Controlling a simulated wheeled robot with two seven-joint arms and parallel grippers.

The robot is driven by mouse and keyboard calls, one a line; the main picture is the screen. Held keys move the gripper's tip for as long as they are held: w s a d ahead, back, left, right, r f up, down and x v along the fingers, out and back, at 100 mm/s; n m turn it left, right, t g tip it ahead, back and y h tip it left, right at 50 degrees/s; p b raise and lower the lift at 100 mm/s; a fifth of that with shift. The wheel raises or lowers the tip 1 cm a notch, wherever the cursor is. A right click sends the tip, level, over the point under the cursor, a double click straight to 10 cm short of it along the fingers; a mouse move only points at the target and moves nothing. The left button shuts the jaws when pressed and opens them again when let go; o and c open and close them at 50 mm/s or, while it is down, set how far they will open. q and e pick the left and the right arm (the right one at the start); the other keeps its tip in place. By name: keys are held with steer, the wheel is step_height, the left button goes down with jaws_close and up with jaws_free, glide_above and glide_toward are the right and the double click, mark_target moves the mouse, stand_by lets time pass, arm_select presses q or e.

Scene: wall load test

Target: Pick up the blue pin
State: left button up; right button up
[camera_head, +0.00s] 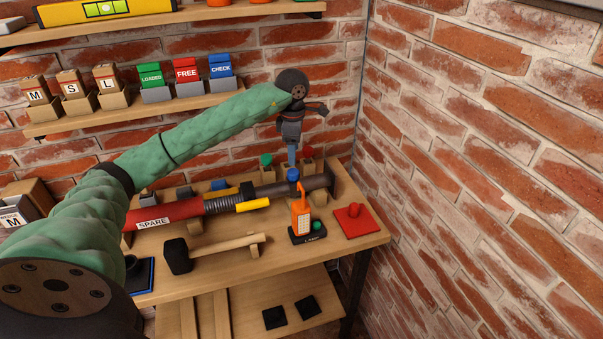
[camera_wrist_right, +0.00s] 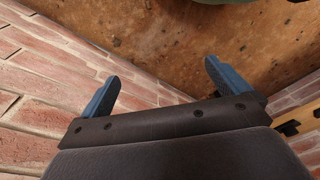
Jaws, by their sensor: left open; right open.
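The blue pin (camera_head: 292,174) shows as a round blue top at the back right of the workbench, behind the orange device. My left gripper (camera_head: 292,160) points down just above and behind it in the picture; its fingers look narrow from this side, and I cannot tell whether they touch the pin. The jaws are open.
A green pin (camera_head: 266,159) and a red pin (camera_head: 307,153) stand close by in wooden blocks. The orange device (camera_head: 301,215) stands in front. A red pad (camera_head: 354,221) with a red knob lies right. A mallet (camera_head: 179,255) and red SPARE tube (camera_head: 165,214) lie left. Brick walls enclose the corner.

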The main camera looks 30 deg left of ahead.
mark_target(293, 171)
arm_select(q)
steer(key=shift+w+f, duration=0.25)
steer(key=shift+f, duration=0.1)
steer(key=shift+s+f+p, duration=0.45)
steer(key=shift+f+p, duration=0.1)
steer(key=shift+w+f, duration=0.1)
steer(key=shift+f, duration=0.1)
steer(key=shift+f+p, duration=1.65)
steer(key=shift+f, duration=0.95)
arm_select(e)
steer(key=s+d+f, duration=0.3)
steer(key=f, duration=0.6)
steer(key=shift+f+t, duration=0.15)
steer(key=shift+t, duration=0.25)
steer(key=shift+d, duration=0.1)
arm_select(q)
steer(key=c, duration=1.1)
steer(key=shift+c, duration=0.2)
arm_select(e)
steer(key=shift+d, duration=0.1)
